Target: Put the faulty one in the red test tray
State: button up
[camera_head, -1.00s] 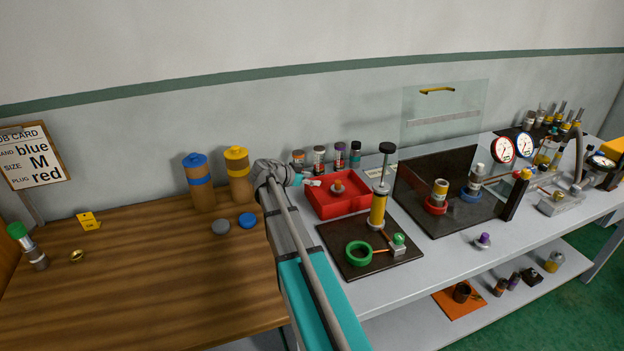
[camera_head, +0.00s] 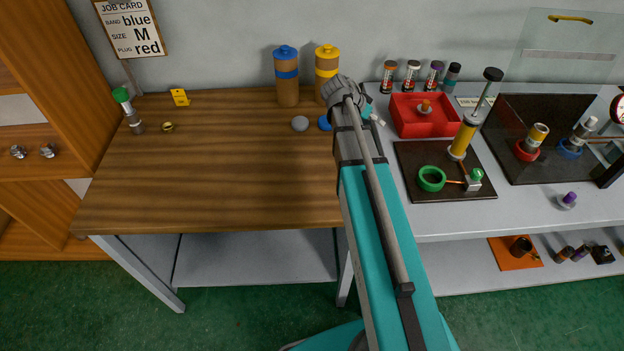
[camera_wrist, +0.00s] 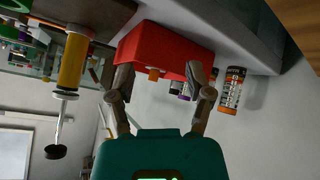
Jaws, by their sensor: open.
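The red test tray (camera_head: 428,130) stands on the grey bench right of my arm. A small orange-and-grey piece (camera_head: 426,106) is in it. The tray also shows in the wrist view (camera_wrist: 165,45), beyond my gripper (camera_wrist: 160,72), which is open with nothing between its fingers. In the head view my arm's end mostly hides the gripper, just left of the tray. Several banded cylinders stand behind the tray, including an orange-banded one (camera_head: 389,77); it also shows in the wrist view (camera_wrist: 232,91). I cannot tell which item is faulty.
A yellow hand pump (camera_head: 464,138) and green ring (camera_head: 432,179) stand on a dark mat before the tray. Blue-capped (camera_head: 287,78) and yellow-capped (camera_head: 326,68) canisters stand left of my wrist. A job card (camera_head: 131,26) reads blue, M, red. The wooden bench's middle is clear.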

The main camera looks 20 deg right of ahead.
aim_at(311, 190)
jog(key=s+a+f+n+y, duration=0.1)
jog(key=s+a+n, duration=0.1)
jog(key=a, duration=0.2)
jog(key=s+a+f+n+y, duration=0.1)
jog(key=s+a+n+y, duration=0.1)
jog(key=a, duration=0.2)
jog(key=s+a+f+n+y, duration=0.1)
jog(key=s+a+f+n, duration=0.1)
jog(key=a, duration=0.3)
jog(key=shift+s+f+n+y, duration=0.1)
jog(key=shift+s+n+y, duration=0.25)
jog(key=shift+s, duration=0.2)
jog(key=s+a+n+y, duration=0.1)
jog(key=s+a+n, duration=0.1)
jog(key=a, duration=0.1)
jog(key=s+a+f+n+y, duration=0.1)
jog(key=s+a+n+y, duration=0.1)
jog(key=a, duration=0.2)
jog(key=s+a+n+y, duration=0.1)
jog(key=s+a+n, duration=0.1)
jog(key=a, duration=0.2)
jog(key=shift+s+a+f, duration=0.15)
jog(key=shift+s, duration=0.2)
